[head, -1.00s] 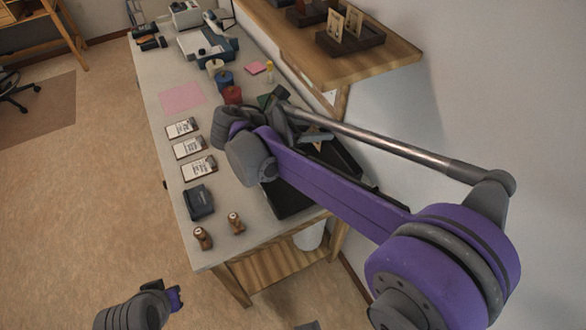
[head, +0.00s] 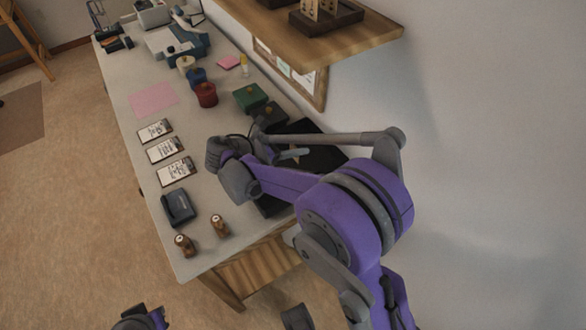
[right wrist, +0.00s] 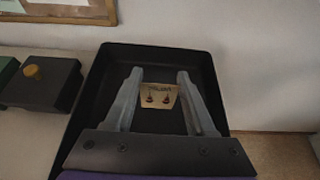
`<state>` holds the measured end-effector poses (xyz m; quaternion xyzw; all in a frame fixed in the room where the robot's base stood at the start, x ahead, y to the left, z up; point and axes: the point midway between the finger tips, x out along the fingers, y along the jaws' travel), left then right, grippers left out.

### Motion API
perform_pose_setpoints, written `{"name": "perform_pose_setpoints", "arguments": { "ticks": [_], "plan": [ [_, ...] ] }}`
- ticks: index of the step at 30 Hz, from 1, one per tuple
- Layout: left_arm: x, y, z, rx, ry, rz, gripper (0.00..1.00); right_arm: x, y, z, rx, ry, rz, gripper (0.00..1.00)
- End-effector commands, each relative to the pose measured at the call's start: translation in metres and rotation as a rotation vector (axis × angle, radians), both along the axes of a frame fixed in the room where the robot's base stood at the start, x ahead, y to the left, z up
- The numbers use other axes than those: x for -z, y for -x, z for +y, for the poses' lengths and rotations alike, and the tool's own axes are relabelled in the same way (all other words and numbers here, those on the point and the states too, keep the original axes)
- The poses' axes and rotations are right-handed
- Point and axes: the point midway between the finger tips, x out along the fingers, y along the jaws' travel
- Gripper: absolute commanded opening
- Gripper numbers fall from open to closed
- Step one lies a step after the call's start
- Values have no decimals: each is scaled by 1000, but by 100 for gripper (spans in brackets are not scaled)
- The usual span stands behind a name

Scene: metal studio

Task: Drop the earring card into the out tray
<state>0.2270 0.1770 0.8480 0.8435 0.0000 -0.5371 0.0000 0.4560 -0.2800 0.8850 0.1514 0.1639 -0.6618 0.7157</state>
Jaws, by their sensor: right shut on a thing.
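The earring card (right wrist: 158,96) is a small tan card with two dark earrings, seen in the right wrist view. My right gripper (right wrist: 159,78) is shut on it, with one grey finger on each side. The card is over the inside of the black out tray (right wrist: 98,92); its height above the tray floor is hard to tell. My left gripper (head: 150,318) is at the bottom edge, off the table, mostly cut off.
A dark box with a knob (head: 268,115) and a green box (head: 250,96) stand beyond the tray. Several white cards (head: 165,151), a dark stapler-like object (head: 179,207) and two small brown bottles (head: 219,225) occupy the table's left side. A shelf (head: 330,40) overhangs the wall side.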

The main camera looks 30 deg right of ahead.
Motion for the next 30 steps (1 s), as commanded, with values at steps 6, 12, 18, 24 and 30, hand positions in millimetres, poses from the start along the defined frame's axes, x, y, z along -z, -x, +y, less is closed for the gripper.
{"name": "perform_pose_setpoints", "arguments": {
  "ticks": [6,12,18,24,30],
  "plan": [
    [8,1,0,0,0,2,0,11,0,0,0,0,0,5],
    [7,1,0,0,0,2,0,10,0,0,0,0,0,59],
    [7,1,0,0,0,2,0,10,0,0,0,0,0,90],
    [7,1,0,0,0,2,0,10,0,0,0,0,0,90],
    [7,1,0,0,0,2,0,6,0,11,-3,0,0,90]
  ]
}}
